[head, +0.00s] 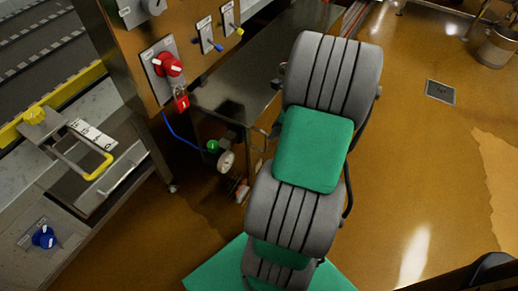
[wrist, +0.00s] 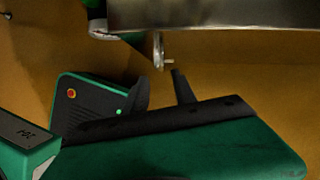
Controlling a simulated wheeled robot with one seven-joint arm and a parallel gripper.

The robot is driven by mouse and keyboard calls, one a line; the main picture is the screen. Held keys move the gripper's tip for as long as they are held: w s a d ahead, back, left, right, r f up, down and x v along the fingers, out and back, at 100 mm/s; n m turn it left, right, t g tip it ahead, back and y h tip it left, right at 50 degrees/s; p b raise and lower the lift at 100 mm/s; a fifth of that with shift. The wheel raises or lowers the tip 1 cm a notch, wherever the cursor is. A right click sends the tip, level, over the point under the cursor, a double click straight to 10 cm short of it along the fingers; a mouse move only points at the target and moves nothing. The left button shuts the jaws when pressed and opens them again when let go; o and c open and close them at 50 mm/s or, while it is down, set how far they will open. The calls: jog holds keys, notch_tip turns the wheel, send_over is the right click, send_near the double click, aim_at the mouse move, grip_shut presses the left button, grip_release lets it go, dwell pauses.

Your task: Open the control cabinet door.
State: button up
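A metal cabinet with a shiny brownish front (head: 128,48) stands at the upper left of the head view; I take it for the control cabinet. It carries a red rotary switch (head: 167,65) on a pale plate, with a red padlock (head: 181,98) hanging below. I cannot make out a door handle or an open door gap. In the wrist view my gripper (wrist: 160,76) shows two dark fingers, apart and with nothing between them. In the head view I cannot make out the gripper; my grey and green arm covers that area.
A dark metal surface (head: 245,82) lies right of the cabinet, with a valve and round gauge (head: 226,161) below. A metal edge (wrist: 215,14) spans the wrist view's top, near a small round part (wrist: 158,52). A yellow-handled fixture (head: 95,165) is left. Open floor lies right.

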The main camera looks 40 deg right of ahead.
aim_at(266, 150)
jog(key=b+x, duration=0.2)
jog(key=x, duration=0.5)
jog(key=shift+w+a+f, duration=0.2)
jog(key=shift+f, duration=0.1)
grip_shut()
jog(key=shift+s, duration=0.1)
dwell(0.9)
